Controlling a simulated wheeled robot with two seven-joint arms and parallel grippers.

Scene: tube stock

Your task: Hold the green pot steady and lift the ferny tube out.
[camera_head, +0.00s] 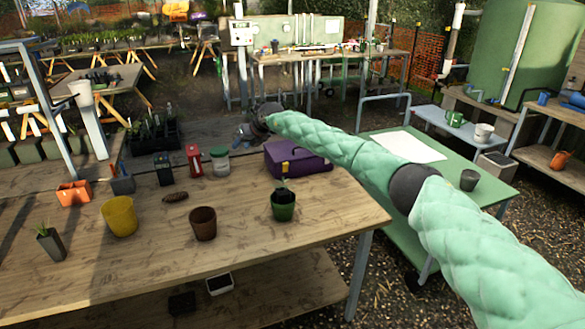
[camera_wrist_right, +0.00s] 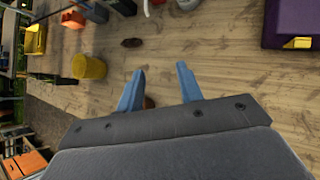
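The green pot (camera_head: 283,207) stands upright near the right front of the wooden bench. A small leafy plant (camera_head: 283,186) rises from its dark inside; I cannot make out the tube's walls. Another dark square tube with a ferny plant (camera_head: 50,244) stands at the bench's left. My right gripper (camera_head: 243,133) is far back, beyond the purple box and well away from the green pot. In the right wrist view its two blue fingers (camera_wrist_right: 161,70) are apart with nothing held between them. The green pot does not show there. My left gripper is out of view.
A yellow pot (camera_head: 119,217), a brown pot (camera_head: 203,224) and a dark brown lump (camera_head: 175,197) are left of the green pot. A purple box (camera_head: 297,161) stands behind it. A green table (camera_head: 455,180) is to the right. The bench's front right is bare.

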